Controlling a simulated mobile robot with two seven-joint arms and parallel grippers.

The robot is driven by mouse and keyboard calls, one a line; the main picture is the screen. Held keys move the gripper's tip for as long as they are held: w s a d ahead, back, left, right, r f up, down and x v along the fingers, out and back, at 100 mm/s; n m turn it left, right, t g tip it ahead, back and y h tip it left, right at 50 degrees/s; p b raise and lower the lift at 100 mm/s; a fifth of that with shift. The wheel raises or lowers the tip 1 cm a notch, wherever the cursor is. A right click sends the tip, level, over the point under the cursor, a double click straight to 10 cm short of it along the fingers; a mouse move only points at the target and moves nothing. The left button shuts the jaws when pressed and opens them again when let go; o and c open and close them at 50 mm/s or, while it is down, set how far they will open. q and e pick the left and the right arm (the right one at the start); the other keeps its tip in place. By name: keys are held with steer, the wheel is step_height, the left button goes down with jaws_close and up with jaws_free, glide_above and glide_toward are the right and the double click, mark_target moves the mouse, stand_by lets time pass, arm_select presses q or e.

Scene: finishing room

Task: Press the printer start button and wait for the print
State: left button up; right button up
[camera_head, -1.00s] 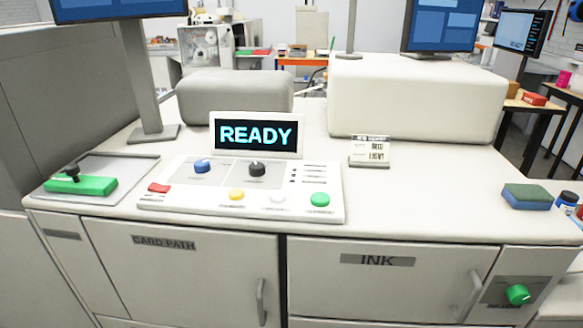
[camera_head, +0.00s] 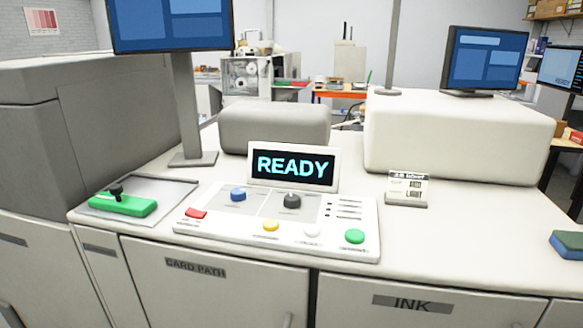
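The printer's control panel (camera_head: 258,232) lies on the white machine top in the middle of the view. A round green button (camera_head: 355,236) sits at its right front corner. The display (camera_head: 292,166) behind the panel reads READY. Neither of my grippers is in view.
A green handled tool (camera_head: 123,204) lies on a grey plate at the left. A small sign (camera_head: 407,188) stands right of the panel. A sponge (camera_head: 567,244) is at the right edge. Doors marked CARD PATH (camera_head: 196,268) and INK (camera_head: 412,304) are below. Monitors stand behind.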

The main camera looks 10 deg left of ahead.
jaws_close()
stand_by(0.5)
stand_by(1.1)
